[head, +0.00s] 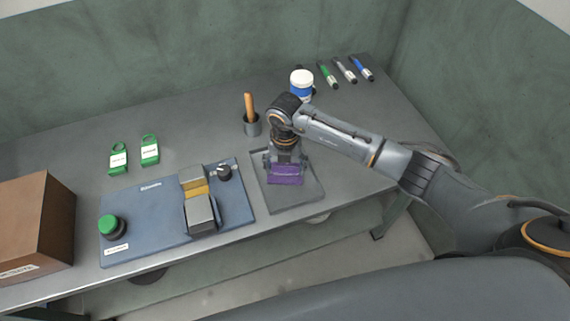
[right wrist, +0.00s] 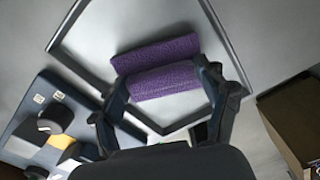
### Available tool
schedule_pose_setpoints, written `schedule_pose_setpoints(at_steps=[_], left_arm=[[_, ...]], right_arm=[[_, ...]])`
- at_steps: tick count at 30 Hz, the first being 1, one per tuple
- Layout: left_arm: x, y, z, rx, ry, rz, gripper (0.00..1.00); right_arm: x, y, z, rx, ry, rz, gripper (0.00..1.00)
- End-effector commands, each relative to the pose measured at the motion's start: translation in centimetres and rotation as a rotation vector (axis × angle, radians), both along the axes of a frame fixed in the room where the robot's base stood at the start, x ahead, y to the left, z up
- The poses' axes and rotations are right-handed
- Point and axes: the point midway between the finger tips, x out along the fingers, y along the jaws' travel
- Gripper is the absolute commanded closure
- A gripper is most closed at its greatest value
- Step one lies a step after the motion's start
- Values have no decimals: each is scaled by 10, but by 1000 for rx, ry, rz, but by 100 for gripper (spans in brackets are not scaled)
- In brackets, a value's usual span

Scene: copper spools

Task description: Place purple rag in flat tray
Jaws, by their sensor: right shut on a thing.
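The purple rag (head: 286,175) is a folded or rolled bundle within the outline of the flat tray (head: 303,200) in the head view. In the right wrist view the rag (right wrist: 155,52) shows as two rolls side by side, with the tray's dark rim (right wrist: 62,28) around it. My right gripper (head: 285,165) points down over the tray and is shut on the rag; its fingers also show in the right wrist view (right wrist: 160,85). I cannot tell whether the rag touches the tray floor. My left gripper is not in view.
Left of the tray is a blue panel (head: 150,205) with a green button (head: 111,227) and a black knob (head: 224,172). A brown box (head: 38,225) is at far left.

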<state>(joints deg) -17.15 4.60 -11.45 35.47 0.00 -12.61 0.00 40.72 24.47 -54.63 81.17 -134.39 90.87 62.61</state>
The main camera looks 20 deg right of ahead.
Motion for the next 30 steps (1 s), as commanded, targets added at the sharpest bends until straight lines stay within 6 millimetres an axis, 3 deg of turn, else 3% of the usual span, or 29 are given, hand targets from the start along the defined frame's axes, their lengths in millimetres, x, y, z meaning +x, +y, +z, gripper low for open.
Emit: schedule_pose_setpoints(at_steps=[9,10,13,24,30], left_arm=[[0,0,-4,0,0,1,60],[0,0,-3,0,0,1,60],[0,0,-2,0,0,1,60],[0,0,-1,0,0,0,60],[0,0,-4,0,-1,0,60]], right_arm=[[0,0,-4,0,-1,0,51],[0,0,-4,0,-1,0,23],[0,0,-3,0,-1,0,3],[0,0,-1,0,-1,0,3],[2,0,18,1,-7,0,3]])
